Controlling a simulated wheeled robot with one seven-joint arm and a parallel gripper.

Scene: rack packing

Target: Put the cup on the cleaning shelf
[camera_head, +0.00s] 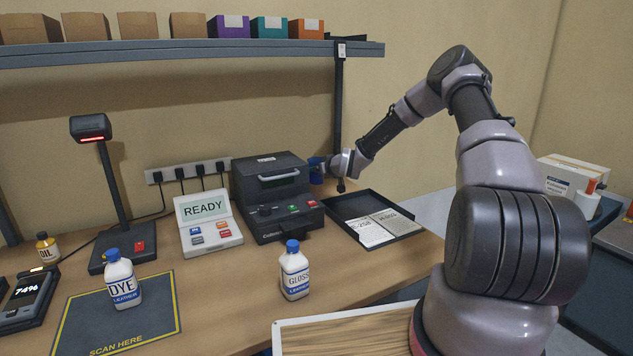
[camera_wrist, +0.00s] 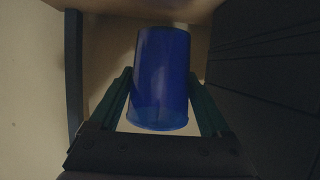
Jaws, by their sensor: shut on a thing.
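A blue cup (camera_wrist: 160,80) is held between the two fingers of my gripper (camera_wrist: 162,110) in the wrist view. The fingers are shut on its sides. In the head view, the cup (camera_head: 316,170) shows as a small blue patch beside the right side of the black machine, and my gripper (camera_head: 330,168) reaches it from the right, above the table's back right. Part of the cup is hidden by the machine and gripper. I cannot tell which surface is the cleaning shelf.
The black machine (camera_head: 272,195) stands close left of the gripper. A dark tray (camera_head: 338,205) with papers lies below right. A grey post (camera_head: 338,110) rises behind to the overhead shelf (camera_head: 180,53) of boxes. White bottles (camera_head: 295,275) stand in front.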

